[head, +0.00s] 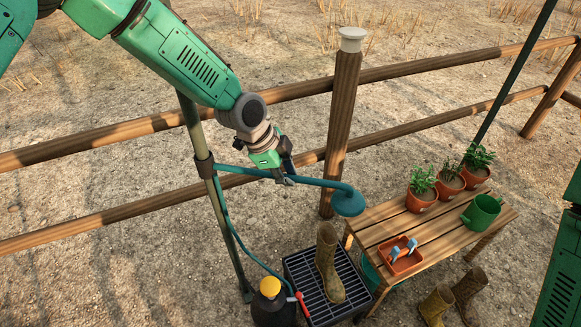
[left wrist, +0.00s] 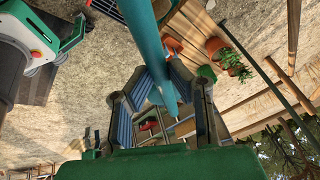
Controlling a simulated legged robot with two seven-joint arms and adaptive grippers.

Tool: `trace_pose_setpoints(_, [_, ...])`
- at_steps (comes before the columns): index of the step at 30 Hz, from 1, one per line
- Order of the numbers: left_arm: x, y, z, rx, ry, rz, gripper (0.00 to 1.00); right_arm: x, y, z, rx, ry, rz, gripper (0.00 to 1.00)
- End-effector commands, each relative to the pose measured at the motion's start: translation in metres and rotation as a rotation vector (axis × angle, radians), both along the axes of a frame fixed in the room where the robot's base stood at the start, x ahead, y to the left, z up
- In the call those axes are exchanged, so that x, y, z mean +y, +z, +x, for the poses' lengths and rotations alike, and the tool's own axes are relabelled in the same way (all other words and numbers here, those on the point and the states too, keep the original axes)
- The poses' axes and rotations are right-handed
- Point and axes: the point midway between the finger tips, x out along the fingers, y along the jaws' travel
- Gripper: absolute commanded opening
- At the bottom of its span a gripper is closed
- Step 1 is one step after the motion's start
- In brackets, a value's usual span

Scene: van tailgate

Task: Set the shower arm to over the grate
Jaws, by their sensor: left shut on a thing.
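The teal shower arm (head: 320,182) reaches out sideways from a dark upright post (head: 212,185) and ends in a round teal shower head (head: 348,201). My left gripper (head: 284,178) is shut on the shower arm, between post and head. In the left wrist view the shower arm (left wrist: 152,50) runs between the two fingers. The black grate (head: 305,275) lies on the ground below, with a brown boot (head: 328,265) standing on it. In the head view the shower head appears above the grate's right side, near the bench; the exact overlap is hard to judge. My right gripper is not in view.
A wooden bench (head: 428,232) right of the grate carries potted plants (head: 421,187), a green watering can (head: 482,212) and an orange tray (head: 402,258). A black sprayer (head: 272,305) stands left of the grate. A rail fence (head: 130,130) and its post (head: 340,130) are behind.

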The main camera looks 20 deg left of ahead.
Motion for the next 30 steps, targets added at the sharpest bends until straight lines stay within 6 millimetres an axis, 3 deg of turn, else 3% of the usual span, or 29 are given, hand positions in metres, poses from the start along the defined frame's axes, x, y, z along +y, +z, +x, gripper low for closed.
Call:
trace_pose_setpoints(11, [0.0, -0.001, -0.001, 0.002, -0.002, -0.001, 0.0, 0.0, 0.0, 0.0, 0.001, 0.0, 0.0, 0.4])
trace_pose_setpoints(12, [0.0, -0.001, -0.001, 0.002, -0.002, -0.001, 0.3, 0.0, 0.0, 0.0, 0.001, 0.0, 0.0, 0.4])
trace_pose_setpoints(13, [0.0, -0.001, -0.001, 0.002, -0.002, -0.001, 0.36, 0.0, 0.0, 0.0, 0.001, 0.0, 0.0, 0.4])
trace_pose_setpoints(23, [0.0, 0.001, -0.001, 0.0, -0.003, -0.002, 0.36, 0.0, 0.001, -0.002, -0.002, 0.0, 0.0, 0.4])
trace_pose_setpoints(30, [0.012, 0.032, -0.007, -0.003, -0.002, -0.003, 0.36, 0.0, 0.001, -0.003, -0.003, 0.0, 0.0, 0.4])
